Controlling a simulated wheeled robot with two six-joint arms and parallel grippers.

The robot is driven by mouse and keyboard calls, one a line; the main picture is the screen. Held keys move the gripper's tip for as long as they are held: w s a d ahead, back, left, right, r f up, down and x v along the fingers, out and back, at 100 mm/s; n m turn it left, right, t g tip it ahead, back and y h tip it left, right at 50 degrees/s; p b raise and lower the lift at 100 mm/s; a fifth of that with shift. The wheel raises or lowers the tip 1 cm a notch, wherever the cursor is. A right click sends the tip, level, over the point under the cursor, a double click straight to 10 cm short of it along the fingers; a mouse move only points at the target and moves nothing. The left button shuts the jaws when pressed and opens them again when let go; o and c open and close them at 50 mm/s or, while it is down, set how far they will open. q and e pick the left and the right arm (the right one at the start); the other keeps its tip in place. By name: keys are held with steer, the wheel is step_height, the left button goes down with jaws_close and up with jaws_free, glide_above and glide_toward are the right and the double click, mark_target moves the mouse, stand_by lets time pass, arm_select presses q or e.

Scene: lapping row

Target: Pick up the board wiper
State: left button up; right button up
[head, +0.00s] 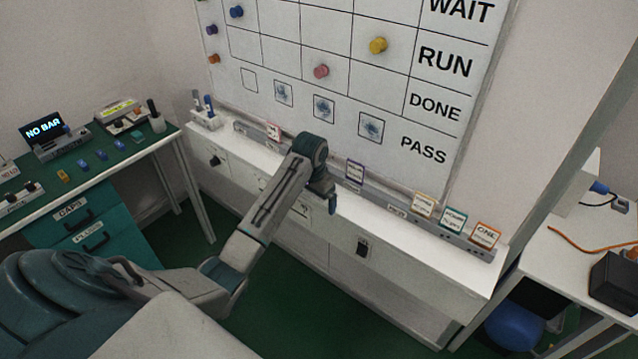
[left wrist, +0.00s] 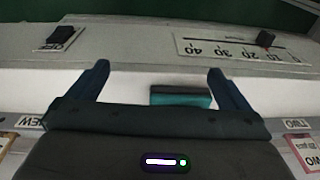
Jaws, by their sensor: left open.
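The board wiper (left wrist: 181,98), a small block with a dark layer and a teal layer, lies on the white ledge in the left wrist view. My left gripper (left wrist: 158,72) is open, its two dark fingers on either side of the wiper in the picture. The wiper is nearer the right-hand finger, and I see no contact. In the head view my left gripper (head: 332,202) points down over the ledge below the whiteboard, and the wiper is hidden there behind my arm. My right gripper is not in view.
The whiteboard (head: 424,101) rises behind the ledge (head: 400,224). Several small cards, such as an orange-edged one (head: 485,235), stand along its foot. A marker holder (head: 206,118) stands at the ledge's left end.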

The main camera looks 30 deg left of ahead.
arm_select(q)
steer(key=w+a+r, duration=0.3)
steer(key=w+r, duration=0.2)
steer(key=r, duration=0.5)
steer(key=shift+h, duration=0.3)
steer(key=f, duration=0.3)
steer(key=f+p, duration=0.1)
steer(key=shift+w+f, duration=0.3)
steer(key=shift+w, duration=0.1)
steer(key=shift+w+f+p, duration=0.15)
steer(key=shift+f+p, duration=0.15)
steer(key=shift+f, duration=0.7)
steer(key=shift+w+f+p, duration=0.2)
steer(key=shift+f+p, duration=0.1)
steer(key=shift+f, duration=0.75)
steer(key=shift+w+f+p, duration=0.15)
steer(key=shift+f+p, duration=0.15)
steer(key=shift+f, duration=0.7)
steer(key=c, duration=0.9)
steer(key=shift+c, duration=0.6)
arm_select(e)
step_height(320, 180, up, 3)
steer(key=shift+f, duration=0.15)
arm_select(q)
steer(key=shift+r, duration=0.1)
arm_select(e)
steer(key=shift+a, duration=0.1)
